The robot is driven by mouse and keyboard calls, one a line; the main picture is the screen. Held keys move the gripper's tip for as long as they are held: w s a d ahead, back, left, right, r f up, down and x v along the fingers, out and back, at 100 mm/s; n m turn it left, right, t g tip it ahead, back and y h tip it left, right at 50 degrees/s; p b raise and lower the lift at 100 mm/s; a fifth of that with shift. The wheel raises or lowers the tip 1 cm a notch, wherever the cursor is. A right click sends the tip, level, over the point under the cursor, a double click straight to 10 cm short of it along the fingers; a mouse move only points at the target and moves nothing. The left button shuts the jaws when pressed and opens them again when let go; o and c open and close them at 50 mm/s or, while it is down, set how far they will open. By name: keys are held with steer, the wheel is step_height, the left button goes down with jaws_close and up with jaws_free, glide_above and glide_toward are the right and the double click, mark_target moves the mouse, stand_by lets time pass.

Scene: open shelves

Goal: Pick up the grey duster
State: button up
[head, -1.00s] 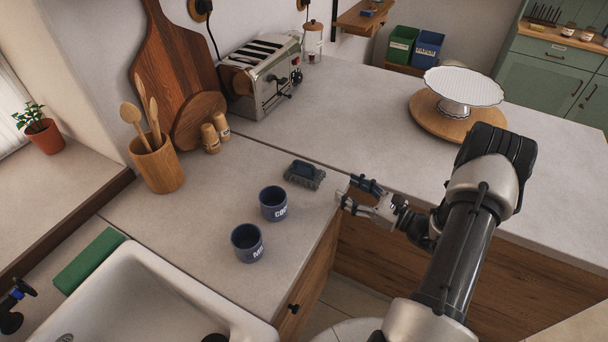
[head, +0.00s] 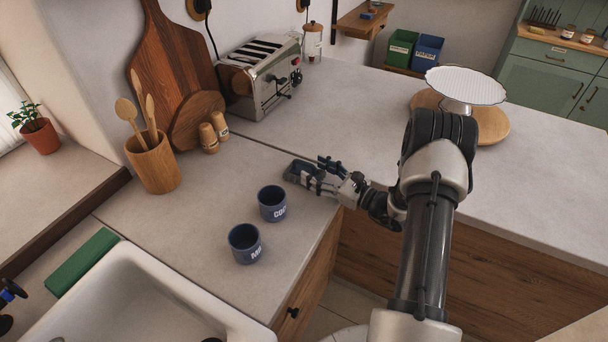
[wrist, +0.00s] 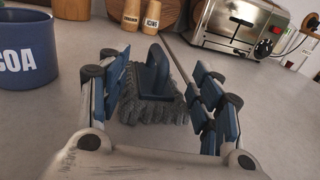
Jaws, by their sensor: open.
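The grey duster (head: 297,171) lies on the countertop near its inner corner, behind the two mugs. In the wrist view the duster (wrist: 152,108) shows a shaggy grey pad with a dark blue handle on top. My gripper (head: 314,177) is low over the counter at the duster's right side. In the wrist view my gripper (wrist: 165,95) is open, with one finger on each side of the duster. The duster sits between the fingers, and I cannot tell whether either finger touches it. The fingers hide part of it in the head view.
Two blue mugs, one marked COCOA (head: 272,204) and another (head: 245,243), stand close in front. A toaster (head: 265,78), two wooden shakers (head: 214,132) and a utensil pot (head: 153,163) stand behind. A cake stand (head: 464,88) is at the right. The counter's front edge is near.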

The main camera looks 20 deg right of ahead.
steer(key=shift+c, duration=0.5)
steer(key=c, duration=1)
steer(key=shift+c, duration=0.2)
step_height(320, 180, up, 20)
steer(key=p, duration=0.5)
steer(key=shift+p, duration=0.35)
